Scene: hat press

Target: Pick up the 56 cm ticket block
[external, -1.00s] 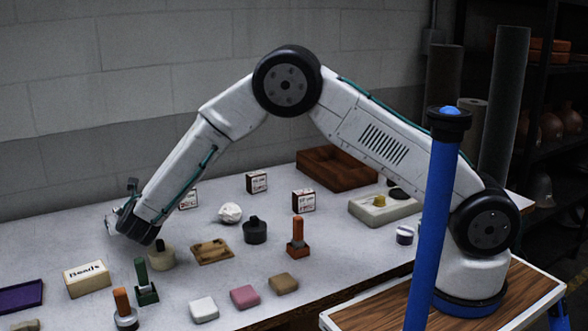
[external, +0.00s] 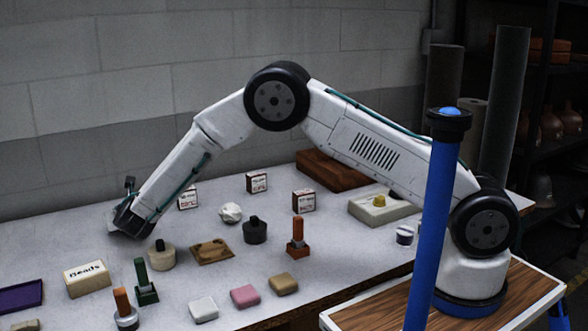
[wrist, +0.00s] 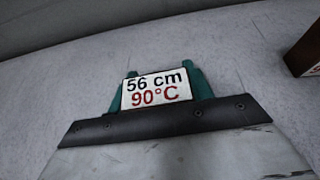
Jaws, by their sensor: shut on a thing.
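The 56 cm ticket block (wrist: 157,88) shows in the wrist view. Its white face reads "56 cm" in black and "90°C" in red. The teal fingers of my gripper (wrist: 158,86) stand on either side of it, closed on it. In the external view my gripper (external: 118,229) is low over the far left of the table, and the wrist hides the held block. I cannot tell there whether the block touches the table.
Other ticket blocks stand at the back, one (external: 188,199) right of my wrist, others (external: 257,182) (external: 304,201) farther right. A round tan block (external: 161,255) and the Beads box (external: 88,278) are in front. A brown block (wrist: 307,50) edges into the wrist view.

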